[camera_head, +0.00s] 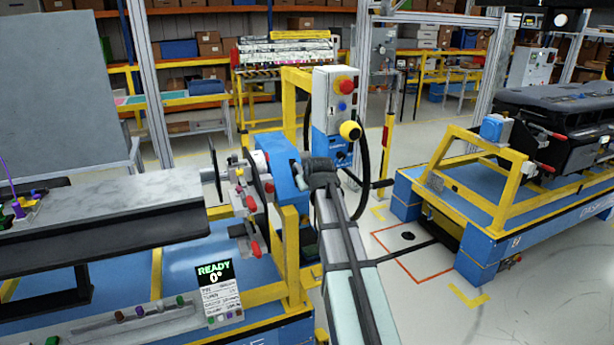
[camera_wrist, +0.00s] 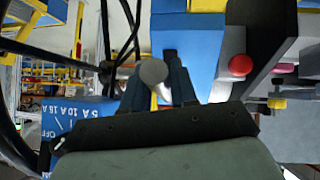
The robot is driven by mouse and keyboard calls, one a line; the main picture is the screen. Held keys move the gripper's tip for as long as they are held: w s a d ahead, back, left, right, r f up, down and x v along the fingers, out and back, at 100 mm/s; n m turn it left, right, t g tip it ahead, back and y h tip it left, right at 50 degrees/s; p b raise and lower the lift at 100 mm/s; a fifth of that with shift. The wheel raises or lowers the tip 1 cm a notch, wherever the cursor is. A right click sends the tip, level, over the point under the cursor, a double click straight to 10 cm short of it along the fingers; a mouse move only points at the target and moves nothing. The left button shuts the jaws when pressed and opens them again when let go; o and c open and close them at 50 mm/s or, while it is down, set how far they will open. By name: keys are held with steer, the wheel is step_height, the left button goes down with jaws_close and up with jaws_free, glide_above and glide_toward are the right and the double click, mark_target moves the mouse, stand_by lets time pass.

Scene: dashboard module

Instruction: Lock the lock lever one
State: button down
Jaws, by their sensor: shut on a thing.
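A blue block (camera_head: 286,170) sits at the right end of the long fixture in the head view, and it also fills the upper middle of the wrist view (camera_wrist: 186,55). A grey round-ended lever (camera_wrist: 153,71) stands out in front of the block. My gripper (camera_head: 298,180) reaches the block from the right. In the wrist view my gripper (camera_wrist: 158,88) has its two dark fingers shut about the lever. The lever's far end and the exact finger contact are hidden. I cannot tell whether it is locked.
Red-handled clamps (camera_head: 251,204) sit just left of the block. A display (camera_head: 214,276) reads READY 0°. A control box (camera_head: 335,100) with a red button and a black hoop stand behind my gripper. A second blue cart (camera_head: 540,240) is to the right, across open floor.

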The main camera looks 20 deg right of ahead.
steer(key=shift+s+f+t, duration=0.35)
steer(key=shift+f+t, duration=0.05)
steer(key=shift+f, duration=0.45)
steer(key=c, duration=1)
jaws_free()
steer(key=v, duration=1.4)
steer(key=shift+w, duration=0.1)
